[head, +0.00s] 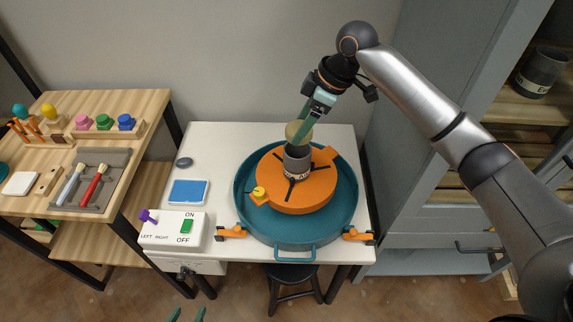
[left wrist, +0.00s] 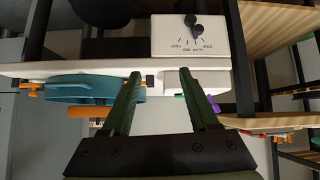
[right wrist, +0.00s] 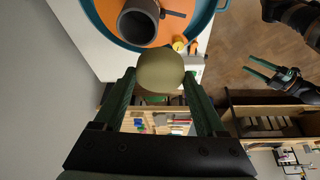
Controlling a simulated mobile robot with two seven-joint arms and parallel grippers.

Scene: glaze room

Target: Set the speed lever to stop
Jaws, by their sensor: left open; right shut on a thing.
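The speed lever (left wrist: 191,21) is a black knob on a white control box (left wrist: 165,42). The box shows in the left wrist view, with small markings in an arc beside the lever; I cannot read its setting for sure. In the head view the lever (head: 184,271) is small and dark below the table's front edge. My left gripper (left wrist: 160,74) is open and empty, apart from the lever; only its fingertips show at the head view's bottom edge (head: 186,314). My right gripper (head: 304,122) is shut on an olive ball (right wrist: 160,72), above the grey cup (head: 297,163).
A teal basin (head: 344,217) holds the orange wheel (head: 319,195) under the cup. A white switch box (head: 172,231) with a green switch (head: 187,226) stands at the table's front left. A black stool (head: 292,272) is below. The floor left of it is open.

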